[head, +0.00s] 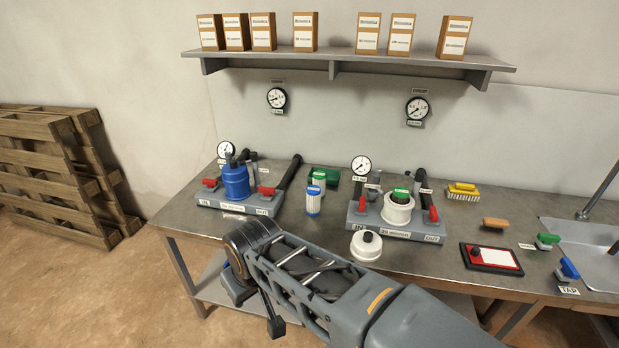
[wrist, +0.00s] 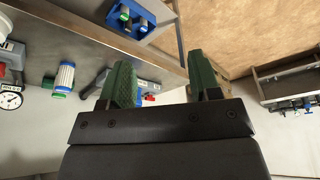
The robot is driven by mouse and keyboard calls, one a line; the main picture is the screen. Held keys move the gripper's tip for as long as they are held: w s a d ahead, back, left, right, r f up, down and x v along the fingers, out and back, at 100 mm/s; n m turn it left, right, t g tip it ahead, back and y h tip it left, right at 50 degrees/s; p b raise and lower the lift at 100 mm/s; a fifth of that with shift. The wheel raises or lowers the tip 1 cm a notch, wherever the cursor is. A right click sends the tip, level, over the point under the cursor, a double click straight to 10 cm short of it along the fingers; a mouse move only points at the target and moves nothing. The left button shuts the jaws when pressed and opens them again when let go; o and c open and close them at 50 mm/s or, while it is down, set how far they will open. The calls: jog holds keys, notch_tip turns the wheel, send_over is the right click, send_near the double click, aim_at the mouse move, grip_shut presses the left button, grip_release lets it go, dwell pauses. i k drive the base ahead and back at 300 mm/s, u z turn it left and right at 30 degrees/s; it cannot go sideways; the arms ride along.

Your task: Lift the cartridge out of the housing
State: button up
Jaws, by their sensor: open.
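In the head view, the right manifold carries an open white housing (head: 397,213). A cartridge with a green top (head: 402,194) sits inside it, with only its upper end showing. A white lid with a black knob (head: 366,247) lies on the bench in front of the housing. My gripper (wrist: 160,82) is open in the wrist view, with two green fingers apart and nothing between them. It is out beyond the bench's front edge, to the left of and away from the open housing. The housing's cartridge cannot be made out in the wrist view.
The left manifold bears a closed blue housing (head: 236,181). A loose white cartridge (head: 313,202) stands between the manifolds. A red-bordered board (head: 491,258), a brush (head: 463,191) and a sink (head: 585,245) are at right. A blue crate (wrist: 146,30) is below the bench.

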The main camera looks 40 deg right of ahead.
aim_at(400, 195)
jog(key=z, duration=2.2)
jog(key=k, duration=0.4)
jog(key=z, duration=0.5)
jog(key=i, duration=0.85)
jog(key=u, duration=0.9)
jog(key=i, duration=0.25)
jog(key=u, duration=0.35)
